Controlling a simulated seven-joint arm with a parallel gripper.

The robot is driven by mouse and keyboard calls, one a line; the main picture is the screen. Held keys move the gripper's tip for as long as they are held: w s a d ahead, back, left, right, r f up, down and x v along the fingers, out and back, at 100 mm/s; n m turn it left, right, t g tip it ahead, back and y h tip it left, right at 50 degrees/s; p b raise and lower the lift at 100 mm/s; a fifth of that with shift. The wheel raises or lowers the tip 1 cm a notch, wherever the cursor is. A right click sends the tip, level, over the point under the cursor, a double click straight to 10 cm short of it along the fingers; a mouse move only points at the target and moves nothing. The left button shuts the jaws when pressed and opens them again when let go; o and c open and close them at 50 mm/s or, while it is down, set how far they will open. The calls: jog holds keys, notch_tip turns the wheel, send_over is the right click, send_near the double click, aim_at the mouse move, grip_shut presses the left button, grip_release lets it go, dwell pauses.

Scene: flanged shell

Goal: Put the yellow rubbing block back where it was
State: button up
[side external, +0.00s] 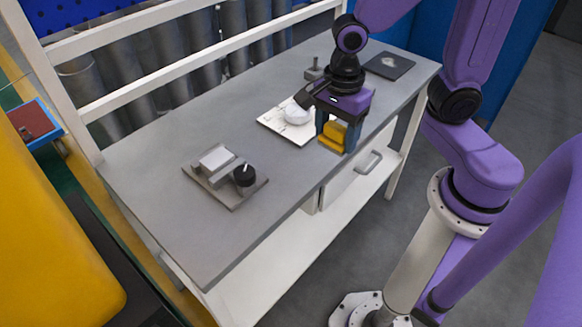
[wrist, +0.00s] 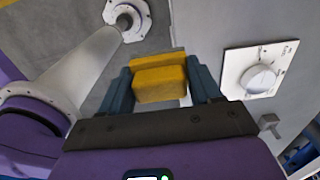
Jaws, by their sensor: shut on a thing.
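The yellow rubbing block (side external: 334,134) is between the two blue fingers of my gripper (side external: 334,138) in the side external view. My gripper is shut on it and holds it near the bench's front edge, beside the white plate. In the wrist view the block (wrist: 160,82) sits between the fingers of my gripper (wrist: 160,88), and a second yellow surface shows behind its top edge. How high the block is above the bench is hard to tell.
A grey fixture with a black knob (side external: 244,175) stands at the near left of the grey bench (side external: 160,225). A dark square pad (side external: 389,65) lies at the far end. The bench between fixture and plate is clear.

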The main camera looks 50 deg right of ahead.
jog(key=s+d, duration=0.2)
jog(key=s, duration=0.1)
send_over(291, 168)
jog(key=shift+f, duration=6.85)
jog(key=shift+f, duration=0.15)
jog(key=o, duration=1)
